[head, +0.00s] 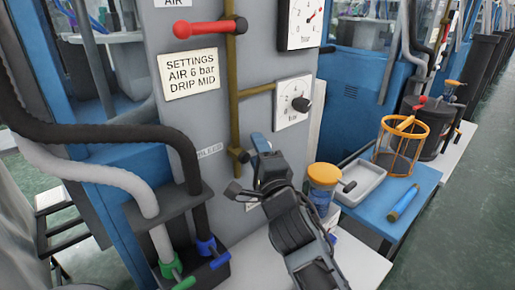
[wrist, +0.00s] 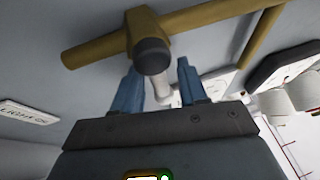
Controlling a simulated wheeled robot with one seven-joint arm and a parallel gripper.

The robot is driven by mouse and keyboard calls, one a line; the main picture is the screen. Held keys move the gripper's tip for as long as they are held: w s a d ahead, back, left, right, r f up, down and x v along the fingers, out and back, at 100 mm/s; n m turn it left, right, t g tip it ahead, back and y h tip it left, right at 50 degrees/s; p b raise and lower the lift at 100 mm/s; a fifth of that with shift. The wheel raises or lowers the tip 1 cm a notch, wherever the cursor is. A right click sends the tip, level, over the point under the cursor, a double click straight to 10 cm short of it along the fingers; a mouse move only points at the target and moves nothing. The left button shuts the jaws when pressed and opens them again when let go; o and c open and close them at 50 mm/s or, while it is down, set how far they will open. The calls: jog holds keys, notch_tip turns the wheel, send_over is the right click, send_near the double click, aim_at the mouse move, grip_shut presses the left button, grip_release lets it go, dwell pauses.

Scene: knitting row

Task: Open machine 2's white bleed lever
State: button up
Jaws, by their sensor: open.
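The white bleed lever (wrist: 162,88) shows in the wrist view as a short pale bar below the dark round cap (wrist: 152,56) of a brass valve. My gripper (wrist: 158,64) is open, with its blue fingers on either side of the cap and lever. I cannot tell whether either finger touches the lever. In the head view my gripper (head: 258,147) is at the grey panel beside the brass valve (head: 239,156), right of a small label (head: 210,150) that seems to read BLEED. There the gripper hides the white lever. No machine number is readable.
A red lever (head: 208,27) sits higher on the brass pipe (head: 233,95), near two gauges. A settings sign (head: 189,74) is left of the pipe. An orange-lidded jar (head: 322,180) stands close right of my arm. A blue table (head: 413,206) holds a tray (head: 361,184) and orange cage (head: 401,145).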

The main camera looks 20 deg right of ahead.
grip_shut()
dwell(0.3)
dwell(0.3)
